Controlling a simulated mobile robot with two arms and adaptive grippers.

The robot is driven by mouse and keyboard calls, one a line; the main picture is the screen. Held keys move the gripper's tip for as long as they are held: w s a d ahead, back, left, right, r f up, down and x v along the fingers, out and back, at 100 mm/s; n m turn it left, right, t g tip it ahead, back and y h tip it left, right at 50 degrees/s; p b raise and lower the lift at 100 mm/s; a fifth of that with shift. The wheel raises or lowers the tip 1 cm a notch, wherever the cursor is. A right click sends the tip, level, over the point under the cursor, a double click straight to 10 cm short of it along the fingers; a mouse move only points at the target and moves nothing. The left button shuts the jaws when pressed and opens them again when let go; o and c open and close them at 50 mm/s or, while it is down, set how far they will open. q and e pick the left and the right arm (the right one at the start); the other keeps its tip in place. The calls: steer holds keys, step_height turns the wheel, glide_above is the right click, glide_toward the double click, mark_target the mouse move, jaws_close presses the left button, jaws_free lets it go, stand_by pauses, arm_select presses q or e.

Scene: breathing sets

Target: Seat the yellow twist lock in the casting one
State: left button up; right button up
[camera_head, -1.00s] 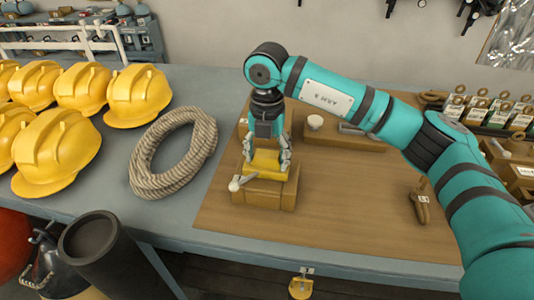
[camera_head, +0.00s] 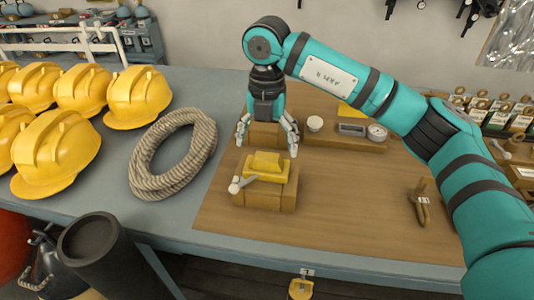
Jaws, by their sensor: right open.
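The yellow twist lock (camera_head: 266,165) sits on top of the brown block-shaped casting (camera_head: 262,198) on the wooden board. A grey lever with a pale round knob (camera_head: 235,186) sticks out at its front left. My right gripper (camera_head: 267,148) is open and empty, just above and behind the yellow twist lock, with its fingers spread apart. The view does not show how deep the lock sits in the casting. My left gripper is not in view.
A coiled rope (camera_head: 173,153) and several yellow hard hats (camera_head: 137,96) lie left of the board. A brown tray with a gauge (camera_head: 377,131) stands behind. A small brown tool (camera_head: 421,203) lies at right. The board's middle is clear.

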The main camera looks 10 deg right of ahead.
step_height(320, 180, up, 7)
stand_by(0.3)
steer(key=shift+r, duration=0.2)
